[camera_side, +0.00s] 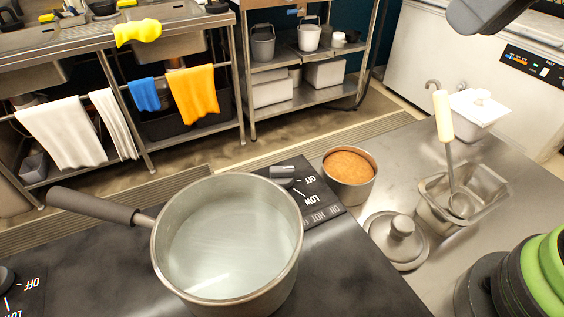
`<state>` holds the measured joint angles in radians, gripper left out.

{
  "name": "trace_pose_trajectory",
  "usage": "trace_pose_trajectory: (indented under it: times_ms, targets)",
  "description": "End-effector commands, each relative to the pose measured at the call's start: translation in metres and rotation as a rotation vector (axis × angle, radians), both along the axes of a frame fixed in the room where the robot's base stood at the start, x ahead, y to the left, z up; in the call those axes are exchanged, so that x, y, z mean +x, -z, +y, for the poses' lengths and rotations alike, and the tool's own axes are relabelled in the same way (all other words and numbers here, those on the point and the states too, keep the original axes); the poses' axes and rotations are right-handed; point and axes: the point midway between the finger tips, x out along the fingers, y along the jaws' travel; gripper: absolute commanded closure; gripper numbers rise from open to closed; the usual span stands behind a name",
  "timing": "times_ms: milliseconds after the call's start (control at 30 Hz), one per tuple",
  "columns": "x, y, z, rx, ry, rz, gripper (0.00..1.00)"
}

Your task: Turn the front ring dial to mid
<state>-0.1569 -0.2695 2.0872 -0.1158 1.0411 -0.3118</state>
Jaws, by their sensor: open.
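One stove dial (283,171) is a grey knob on a black panel just behind the pot's rim. OFF and LOW labels show beside it, and ON HOT lettering is lower on the panel. The pot hides part of this panel, and I see no MID label. A second dark dial (6,277) sits at the lower left edge, cut off by the frame, also with OFF and LOW. I cannot tell which of them is the front ring dial. My gripper's fingers are not in view; only a dark grey part, perhaps of my arm, shows at the top right.
A grey pot (158,245) of clear liquid stands on the black stove, its handle (92,206) pointing left. An open can (350,188), a grey lid (398,244) and a metal container (425,210) with a ladle (444,125) stand to the right. Green-and-black rounded parts fill the lower right corner.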

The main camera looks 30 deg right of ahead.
Motion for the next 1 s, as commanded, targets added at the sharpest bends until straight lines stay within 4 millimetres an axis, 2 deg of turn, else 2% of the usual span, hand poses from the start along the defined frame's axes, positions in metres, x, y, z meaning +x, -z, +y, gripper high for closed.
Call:
trace_pose_trajectory:
  times_ms: [33,167,267,400,600,700,867,1000]
  targets:
    - [0.017,0.004,0.010,-0.036,-0.080,0.030,0.57]
    - [0.055,0.019,0.035,-0.127,-0.292,0.086,0.57]
    - [0.081,0.039,0.059,-0.193,-0.458,0.129,0.57]
    - [0.109,0.077,0.094,-0.279,-0.688,0.184,0.57]
    - [0.127,0.130,0.132,-0.364,-0.941,0.245,0.57]
    - [0.129,0.146,0.142,-0.387,-1.010,0.260,0.57]
    - [0.130,0.160,0.147,-0.399,-1.048,0.270,0.57]
    - [0.130,0.179,0.147,-0.398,-1.049,0.273,0.57]
